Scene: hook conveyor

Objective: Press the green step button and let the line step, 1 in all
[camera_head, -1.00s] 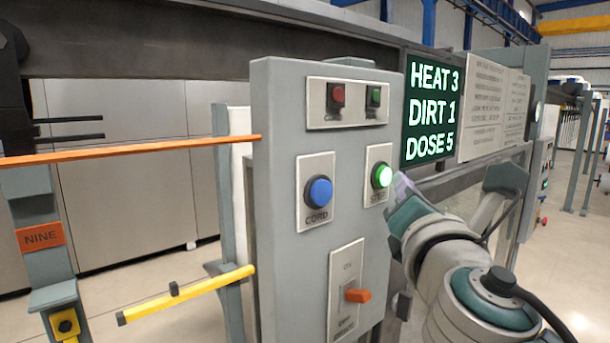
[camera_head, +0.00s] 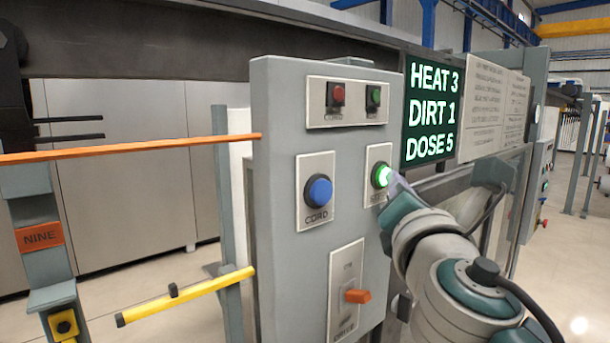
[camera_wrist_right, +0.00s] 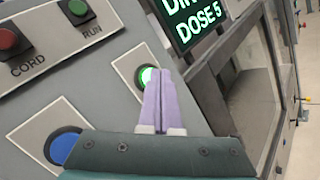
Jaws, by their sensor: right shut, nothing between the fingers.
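The green step button (camera_head: 380,175) is lit on a pale plate on the grey control panel (camera_head: 285,110). In the right wrist view the green button (camera_wrist_right: 148,77) shows just beyond my fingertips, partly covered by them. My right gripper (camera_head: 396,182) is shut and empty, its pale purple fingers pointing at the button from the right. In the right wrist view the shut gripper (camera_wrist_right: 158,80) has its tips at the button's edge; I cannot tell whether they touch it. My left gripper is not in view.
A blue CORD button (camera_head: 318,191) is left of the step button, and an orange switch (camera_head: 357,296) is below. Small red (camera_head: 337,95) and green (camera_head: 375,96) lamps sit above. A display (camera_head: 431,110) reads HEAT 3, DIRT 1, DOSE 5. A yellow bar (camera_head: 185,296) juts out left.

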